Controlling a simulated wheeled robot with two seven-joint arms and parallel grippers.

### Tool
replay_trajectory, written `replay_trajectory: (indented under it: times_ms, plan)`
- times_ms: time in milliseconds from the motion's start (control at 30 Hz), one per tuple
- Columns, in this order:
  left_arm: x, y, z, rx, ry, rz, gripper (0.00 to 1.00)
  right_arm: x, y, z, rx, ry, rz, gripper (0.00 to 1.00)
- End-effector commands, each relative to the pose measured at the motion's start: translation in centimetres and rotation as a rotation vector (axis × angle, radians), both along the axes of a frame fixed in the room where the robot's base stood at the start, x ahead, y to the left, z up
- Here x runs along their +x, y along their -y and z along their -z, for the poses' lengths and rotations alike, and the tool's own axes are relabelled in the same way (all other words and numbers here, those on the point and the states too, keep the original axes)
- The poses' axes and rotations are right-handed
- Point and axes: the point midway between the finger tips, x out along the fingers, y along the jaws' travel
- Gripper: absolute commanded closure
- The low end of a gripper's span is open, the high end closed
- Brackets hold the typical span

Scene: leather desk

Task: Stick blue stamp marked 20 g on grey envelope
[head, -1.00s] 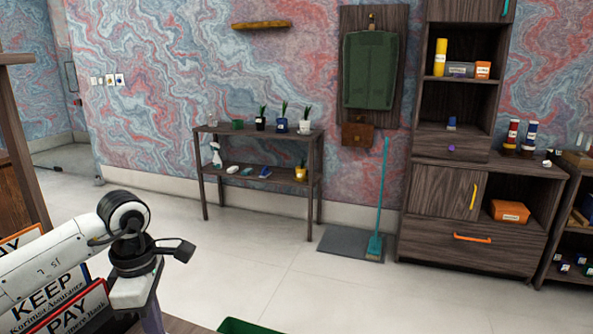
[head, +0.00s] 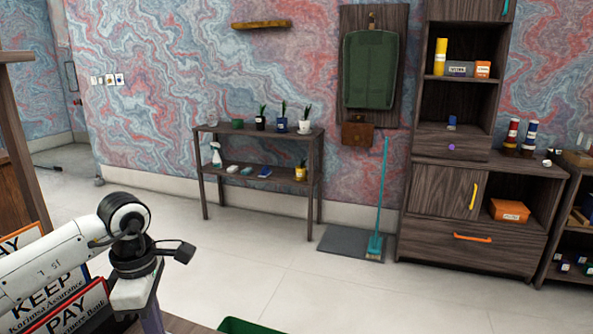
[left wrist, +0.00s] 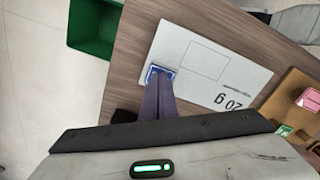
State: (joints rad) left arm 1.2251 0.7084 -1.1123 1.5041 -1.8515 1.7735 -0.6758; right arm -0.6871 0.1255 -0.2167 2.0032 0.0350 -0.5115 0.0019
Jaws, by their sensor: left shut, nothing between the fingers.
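The grey envelope (left wrist: 215,65) lies on the wooden desk in the left wrist view, with "20 g" printed upside down near its lower right and an outlined box near its middle. A small blue stamp (left wrist: 151,71) with a pale edge is at the envelope's lower left corner. My left gripper (left wrist: 159,76) is shut and empty, its fingertips over the stamp and hiding part of it. I cannot tell whether they touch it. In the head view the left arm comes in from the left, with the fingers cut off below. My right gripper is not in view.
A green bin (left wrist: 96,27) stands beside the desk edge. A wooden tray (left wrist: 284,95) with a pink piece (left wrist: 310,99) and a green piece (left wrist: 284,130) lies to the right. Signs (head: 72,308) stand at the lower left of the head view. Shelves (head: 260,175) are far off.

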Motion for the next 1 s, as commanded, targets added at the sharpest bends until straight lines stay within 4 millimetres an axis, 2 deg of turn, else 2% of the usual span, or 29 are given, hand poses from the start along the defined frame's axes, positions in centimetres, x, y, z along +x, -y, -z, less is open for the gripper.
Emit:
replay_trajectory:
  times_ms: [800, 1000]
  plan:
    - [0.0, 0.0, -6.6, 0.000, 0.001, 0.000, 1.00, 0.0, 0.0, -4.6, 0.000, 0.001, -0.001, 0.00]
    - [0.0, 0.0, -7.0, 0.000, 0.000, 0.000, 1.00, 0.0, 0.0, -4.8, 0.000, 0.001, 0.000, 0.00]
